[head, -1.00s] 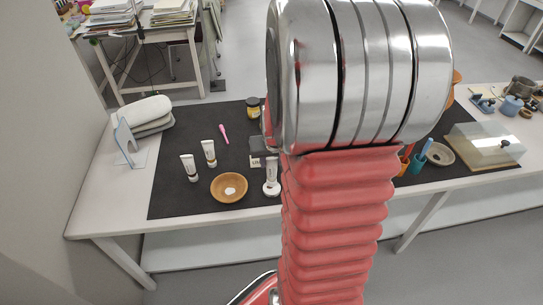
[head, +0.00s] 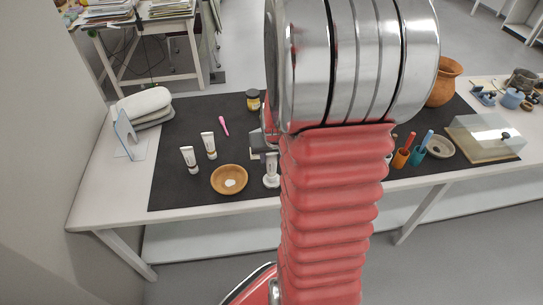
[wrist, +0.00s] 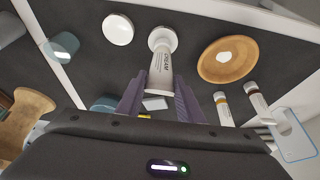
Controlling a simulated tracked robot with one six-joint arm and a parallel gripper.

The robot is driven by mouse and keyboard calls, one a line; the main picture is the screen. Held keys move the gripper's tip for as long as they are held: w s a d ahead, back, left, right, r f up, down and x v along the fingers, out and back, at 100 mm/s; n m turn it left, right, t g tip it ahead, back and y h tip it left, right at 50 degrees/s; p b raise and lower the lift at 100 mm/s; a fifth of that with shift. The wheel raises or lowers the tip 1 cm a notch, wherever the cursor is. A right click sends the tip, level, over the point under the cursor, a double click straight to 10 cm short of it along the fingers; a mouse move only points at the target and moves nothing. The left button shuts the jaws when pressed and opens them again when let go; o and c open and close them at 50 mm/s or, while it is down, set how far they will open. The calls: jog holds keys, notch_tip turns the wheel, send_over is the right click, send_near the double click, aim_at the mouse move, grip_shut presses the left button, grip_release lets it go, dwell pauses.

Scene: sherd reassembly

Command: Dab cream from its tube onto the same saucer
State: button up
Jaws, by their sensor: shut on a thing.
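The cream tube (wrist: 160,66) is white with dark "CREAM" lettering and stands upright with its lower end at a white round base (wrist: 163,38). It also shows in the head view (head: 271,166), just right of the wooden saucer. My gripper (wrist: 158,88) has its two purple fingers shut on the tube's upper part. In the head view my arm hides most of the gripper. The brown wooden saucer (head: 229,189) lies on the dark mat with a white dab (head: 230,182) in it. It also shows right of the tube in the wrist view (wrist: 206,65).
A white disc (wrist: 118,29) is left of the tube in the wrist view. Orange and teal cups (head: 401,158) (head: 417,157) stand right.

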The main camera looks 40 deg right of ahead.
jog(key=shift+f, duration=0.4)
dwell(1.5)
jog(key=shift+r, duration=2.3)
